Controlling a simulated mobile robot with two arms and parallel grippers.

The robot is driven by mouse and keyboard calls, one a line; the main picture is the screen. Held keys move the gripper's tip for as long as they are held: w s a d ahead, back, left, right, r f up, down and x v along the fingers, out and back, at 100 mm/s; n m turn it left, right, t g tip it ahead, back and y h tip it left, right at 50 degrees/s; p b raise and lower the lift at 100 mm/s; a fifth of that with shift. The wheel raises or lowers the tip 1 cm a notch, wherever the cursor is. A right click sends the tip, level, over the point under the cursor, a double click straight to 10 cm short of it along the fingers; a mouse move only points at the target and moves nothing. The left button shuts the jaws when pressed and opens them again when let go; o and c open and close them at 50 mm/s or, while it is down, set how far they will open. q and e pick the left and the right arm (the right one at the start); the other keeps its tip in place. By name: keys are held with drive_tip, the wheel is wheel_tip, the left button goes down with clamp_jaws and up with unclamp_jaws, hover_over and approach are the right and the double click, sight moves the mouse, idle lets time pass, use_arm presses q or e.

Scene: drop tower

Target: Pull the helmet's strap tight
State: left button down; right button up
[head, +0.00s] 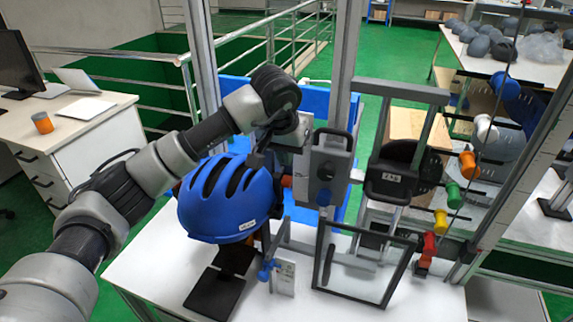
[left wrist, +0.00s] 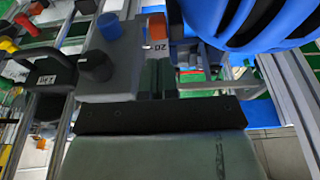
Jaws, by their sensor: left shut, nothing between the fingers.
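The blue helmet (head: 228,205), with dark vent slots, sits on the drop tower above the white table. It also shows at the top right of the left wrist view (left wrist: 212,22). My left gripper (head: 257,160) is over the helmet's upper right side, beside the grey carriage block. In the left wrist view its two dark fingers (left wrist: 157,80) are together with nothing between them. I cannot tell whether they touch the helmet. I cannot make out the strap; the helmet's shell and the fixture hide its underside. My right gripper is not in view.
The grey carriage block (head: 328,170) stands right of the helmet, between upright posts. A clear framed panel (head: 362,262) and a small blue knob (head: 266,270) are in front. A weight labelled block (head: 391,180) and coloured knobs (head: 453,195) are further right.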

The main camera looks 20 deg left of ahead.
sight(286, 181)
use_arm(q)
wheel_tip(286, 181, down, 4)
drive_tip(key=shift+s+d+p, duration=0.1)
drive_tip(key=shift+p, duration=0.4)
drive_tip(key=shift+f, duration=0.1)
wheel_tip(286, 181, down, 4)
drive_tip(key=b, duration=0.3)
drive_tip(key=shift+d+b, duration=0.1)
drive_tip(key=shift+b, duration=0.25)
drive_tip(key=shift+r, duration=0.2)
